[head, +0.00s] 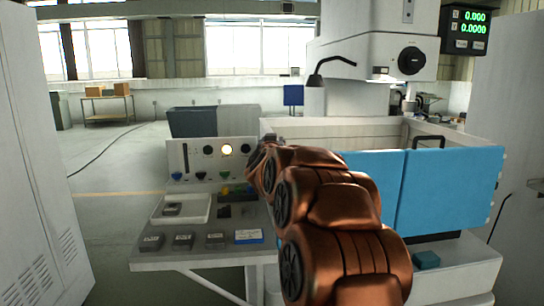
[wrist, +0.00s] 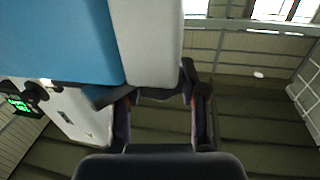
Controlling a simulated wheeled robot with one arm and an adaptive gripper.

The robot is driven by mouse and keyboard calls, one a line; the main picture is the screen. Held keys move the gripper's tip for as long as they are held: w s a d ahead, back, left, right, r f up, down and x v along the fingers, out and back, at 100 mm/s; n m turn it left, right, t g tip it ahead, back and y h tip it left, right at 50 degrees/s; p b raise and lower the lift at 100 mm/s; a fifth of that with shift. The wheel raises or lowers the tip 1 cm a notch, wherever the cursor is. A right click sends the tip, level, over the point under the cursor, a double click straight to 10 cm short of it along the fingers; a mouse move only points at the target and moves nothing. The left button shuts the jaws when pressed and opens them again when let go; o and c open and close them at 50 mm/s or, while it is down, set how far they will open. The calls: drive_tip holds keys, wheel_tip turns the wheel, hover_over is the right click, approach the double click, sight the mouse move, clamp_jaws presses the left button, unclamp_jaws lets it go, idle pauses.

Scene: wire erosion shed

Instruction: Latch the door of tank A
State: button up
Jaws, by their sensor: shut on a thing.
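The tank front on the right of the head view has two blue door panels, a left one (head: 375,175) partly behind my arm and a right one (head: 450,190). The panels look flush, with a narrow seam between them.
A control panel (head: 211,160) with a lit lamp and coloured knobs stands left of my arm, above a bench (head: 190,257) with several small dark blocks. A tall pale cabinet (head: 35,160) stands far left. Open floor (head: 110,170) lies between.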

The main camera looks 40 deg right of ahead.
drive_tip(key=shift+f+n+t+y+b, duration=0.15)
drive_tip(key=shift+n+t+y+b, duration=0.7)
drive_tip(key=shift+b, duration=1.5)
drive_tip(key=shift+f+n+t+y+b, duration=0.1)
drive_tip(key=shift+n+t+y+b, duration=0.7)
drive_tip(key=shift+b, duration=1.5)
drive_tip(key=shift+n+t+y+b, duration=0.25)
drive_tip(key=shift+y+b, duration=0.6)
drive_tip(key=shift+b, duration=0.2)
drive_tip(key=shift+r+n+t+y+b, duration=0.15)
drive_tip(key=shift+n+t+y+b, duration=0.15)
drive_tip(key=shift+n+y+b, duration=0.6)
drive_tip(key=shift+r+b, duration=0.15)
drive_tip(key=shift+b, duration=0.3)
drive_tip(key=shift+y+b, duration=0.3)
drive_tip(key=shift+n+t+y+b, duration=0.5)
drive_tip(key=shift+n+y+b, duration=0.25)
drive_tip(key=shift+y, duration=0.45)
drive_tip(key=o, duration=1.2)
drive_tip(key=shift+c, duration=0.2)
drive_tip(key=s+a, duration=0.2)
drive_tip(key=s, duration=0.9)
drive_tip(key=shift+s+a, duration=0.15)
drive_tip(key=shift+s, duration=0.2)
